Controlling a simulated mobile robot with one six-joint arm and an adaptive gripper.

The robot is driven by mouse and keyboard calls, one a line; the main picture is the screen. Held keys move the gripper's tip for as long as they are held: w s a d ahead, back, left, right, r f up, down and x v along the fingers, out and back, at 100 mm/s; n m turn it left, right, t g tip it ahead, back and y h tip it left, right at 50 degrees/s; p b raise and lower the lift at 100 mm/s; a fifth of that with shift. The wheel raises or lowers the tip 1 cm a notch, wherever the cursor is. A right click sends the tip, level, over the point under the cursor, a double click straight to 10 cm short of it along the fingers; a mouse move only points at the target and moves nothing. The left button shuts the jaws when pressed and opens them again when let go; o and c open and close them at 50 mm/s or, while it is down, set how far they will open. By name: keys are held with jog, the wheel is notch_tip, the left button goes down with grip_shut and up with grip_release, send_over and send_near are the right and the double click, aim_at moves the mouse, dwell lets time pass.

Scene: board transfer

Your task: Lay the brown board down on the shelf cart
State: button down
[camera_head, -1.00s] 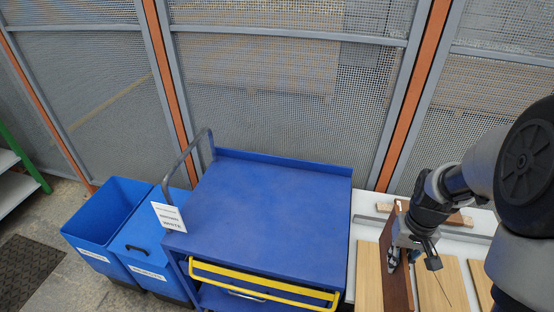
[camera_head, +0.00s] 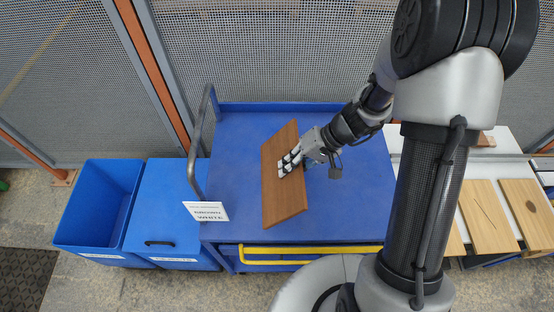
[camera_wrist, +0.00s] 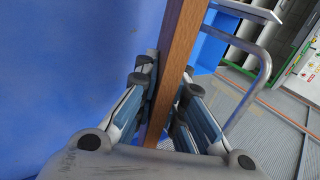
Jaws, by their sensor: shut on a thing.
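The brown board (camera_head: 284,202) is over the blue top of the shelf cart (camera_head: 350,205), left of its middle, with one broad face showing. My gripper (camera_head: 291,160) is shut on the board from the right, near the middle of its long side. In the wrist view the board (camera_wrist: 180,50) shows edge-on between the two fingers (camera_wrist: 165,95), with the blue cart top (camera_wrist: 60,70) to the left. The board looks tilted to the cart top. I cannot tell whether its lower edge touches the cart.
The cart has a grey handle (camera_head: 194,150) with a paper sign (camera_head: 206,211) at left and a yellow bar (camera_head: 310,250) in front. Blue bins (camera_head: 95,205) stand at left. Lighter boards (camera_head: 488,215) lie on a white table at right. A mesh fence is behind.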

jog(key=w+a+y, duration=0.1)
jog(key=a+y, duration=0.1)
jog(key=shift+w+a+f+m+t, duration=0.2)
jog(key=shift+w+a+m+t, duration=0.1)
jog(key=shift+w+a, duration=0.1)
jog(key=shift+a+f+b, duration=0.1)
jog(key=shift+f+b, duration=1.7)
jog(key=shift+f, duration=1.75)
jog(key=shift+f+b, duration=0.25)
jog(key=shift+b, duration=0.15)
jog(key=c, duration=1.6)
grip_release()
jog(key=shift+o, duration=0.2)
jog(key=shift+r+h+p, duration=0.35)
jog(key=shift+h+p, duration=0.65)
jog(key=shift+d+f+h+p, duration=0.15)
jog(key=shift+d+h+p, duration=0.05)
jog(key=shift+h+p, duration=0.45)
